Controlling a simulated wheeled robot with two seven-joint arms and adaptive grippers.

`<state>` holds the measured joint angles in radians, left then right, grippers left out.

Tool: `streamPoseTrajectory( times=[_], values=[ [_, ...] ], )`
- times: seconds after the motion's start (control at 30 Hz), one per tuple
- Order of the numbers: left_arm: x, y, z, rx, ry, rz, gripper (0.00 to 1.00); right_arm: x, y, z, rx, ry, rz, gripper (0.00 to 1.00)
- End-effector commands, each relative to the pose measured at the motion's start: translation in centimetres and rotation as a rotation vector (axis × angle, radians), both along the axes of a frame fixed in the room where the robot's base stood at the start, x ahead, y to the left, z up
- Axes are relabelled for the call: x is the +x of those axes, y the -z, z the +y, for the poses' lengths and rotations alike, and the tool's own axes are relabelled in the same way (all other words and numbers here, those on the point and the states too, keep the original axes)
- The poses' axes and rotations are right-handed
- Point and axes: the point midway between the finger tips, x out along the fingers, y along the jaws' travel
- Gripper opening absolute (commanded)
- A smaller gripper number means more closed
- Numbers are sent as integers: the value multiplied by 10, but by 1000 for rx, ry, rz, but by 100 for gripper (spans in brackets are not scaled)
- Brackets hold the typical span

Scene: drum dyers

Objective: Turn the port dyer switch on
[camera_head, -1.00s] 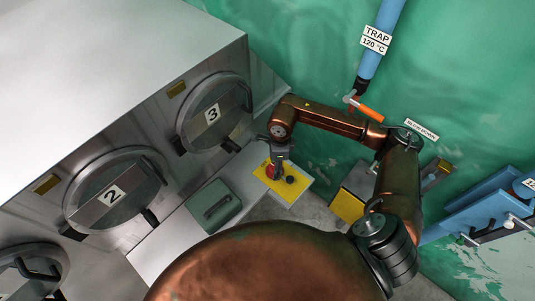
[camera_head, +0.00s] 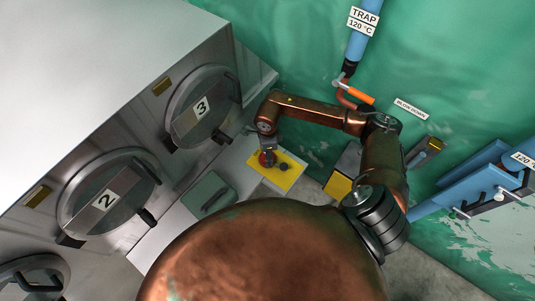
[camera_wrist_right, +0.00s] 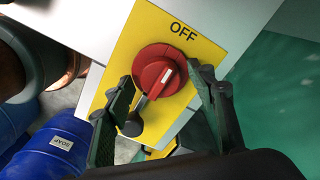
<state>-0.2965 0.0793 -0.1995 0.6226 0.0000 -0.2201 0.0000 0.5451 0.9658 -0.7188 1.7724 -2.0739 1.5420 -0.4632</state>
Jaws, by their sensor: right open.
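The switch (camera_wrist_right: 158,75) is a red round knob on a yellow plate (camera_wrist_right: 205,68) marked OFF in the wrist view. A white mark is on the knob's raised grip. A dark lever with a round black end (camera_wrist_right: 133,124) reaches from the knob toward the lower left. In the head view the yellow plate (camera_head: 290,177) lies on a pale shelf beside dryer 3. My right gripper (camera_wrist_right: 165,90) is open, with one finger on each side of the knob; I cannot tell whether either touches it. In the head view this gripper (camera_head: 267,152) partly covers the knob. My left gripper is not in view.
Drum doors 2 (camera_head: 108,195) and 3 (camera_head: 202,107) stand at the left. A grey-green box (camera_head: 207,194) sits on the shelf near the plate. A blue TRAP pipe (camera_head: 358,42) with an orange-handled valve (camera_head: 354,93) runs on the green wall. A blue SOAP drum (camera_wrist_right: 65,140) shows in the wrist view.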

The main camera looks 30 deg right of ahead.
Motion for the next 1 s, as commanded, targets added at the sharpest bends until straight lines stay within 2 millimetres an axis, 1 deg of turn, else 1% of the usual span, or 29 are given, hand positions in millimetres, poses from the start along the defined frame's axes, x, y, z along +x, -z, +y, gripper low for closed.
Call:
streamPoseTrajectory(
  times=[0.03, 0.07, 0.17, 0.27, 0.53, 0.77, 1.0],
  values=[
    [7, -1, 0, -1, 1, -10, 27, 0, 0, 0, 0, 0, 0, 51],
    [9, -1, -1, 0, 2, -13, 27, 0, 0, 0, 0, 0, 0, 51],
    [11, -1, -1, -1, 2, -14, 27, 0, 0, 0, 0, 0, 0, 50],
    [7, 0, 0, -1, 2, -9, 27, 0, 0, 0, 0, 0, 0, 43],
    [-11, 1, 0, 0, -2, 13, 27, 0, 0, 0, 0, 0, 0, 25],
    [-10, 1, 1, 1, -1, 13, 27, 0, 0, 0, 1, 0, 0, 9],
    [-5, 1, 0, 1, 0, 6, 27, 0, 0, 0, 1, 20, 0, 9]
  ],
)
